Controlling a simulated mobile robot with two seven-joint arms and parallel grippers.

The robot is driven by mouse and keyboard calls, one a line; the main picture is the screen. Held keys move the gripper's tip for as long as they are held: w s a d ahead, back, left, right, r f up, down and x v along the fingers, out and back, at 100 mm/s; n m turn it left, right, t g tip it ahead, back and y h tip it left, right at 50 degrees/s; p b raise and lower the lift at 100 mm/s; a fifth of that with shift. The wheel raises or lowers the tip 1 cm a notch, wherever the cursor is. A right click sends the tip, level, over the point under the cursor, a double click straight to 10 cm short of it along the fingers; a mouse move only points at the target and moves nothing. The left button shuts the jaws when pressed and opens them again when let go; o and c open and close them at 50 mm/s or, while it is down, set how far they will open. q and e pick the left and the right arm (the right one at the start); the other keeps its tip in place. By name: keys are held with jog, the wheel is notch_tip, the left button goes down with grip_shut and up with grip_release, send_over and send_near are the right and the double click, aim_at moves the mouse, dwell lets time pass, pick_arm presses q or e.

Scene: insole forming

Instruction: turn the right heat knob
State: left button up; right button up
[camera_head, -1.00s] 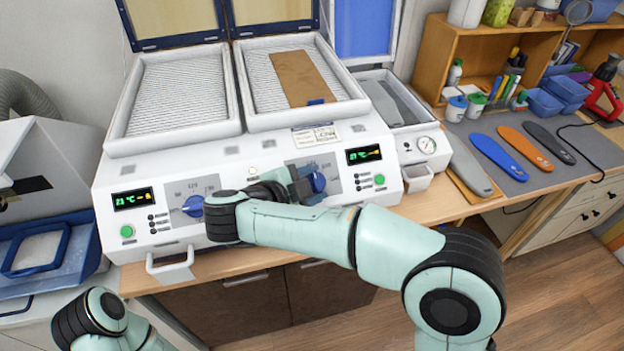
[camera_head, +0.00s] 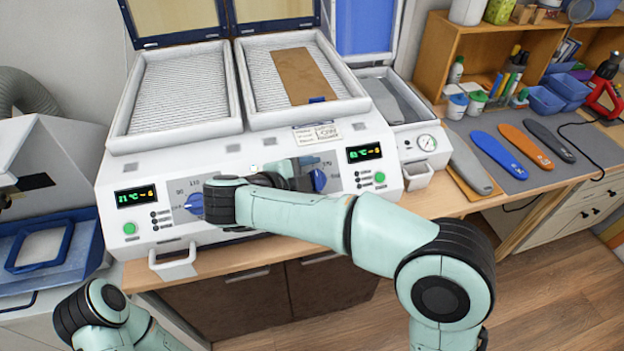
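The right heat knob (camera_head: 319,180) is blue and sits on the front panel of the white heating machine, left of the right green display. My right gripper (camera_head: 306,172) is at the panel, beside the knob's left and upper side. My wrist hides part of the panel around it. I cannot tell whether the fingers touch the knob or how far apart they are. The left heat knob (camera_head: 195,204) is also blue and stands clear of the gripper. My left arm shows at the bottom left, but its gripper is out of view.
The machine (camera_head: 240,150) has two open trays, the right one holding a brown sheet (camera_head: 303,76). A white handle (camera_head: 172,262) juts out at the front left. Grey, blue, orange and dark insoles lie on the bench at the right.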

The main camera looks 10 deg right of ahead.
jog(key=v, duration=1.3)
jog(key=shift+a, duration=0.2)
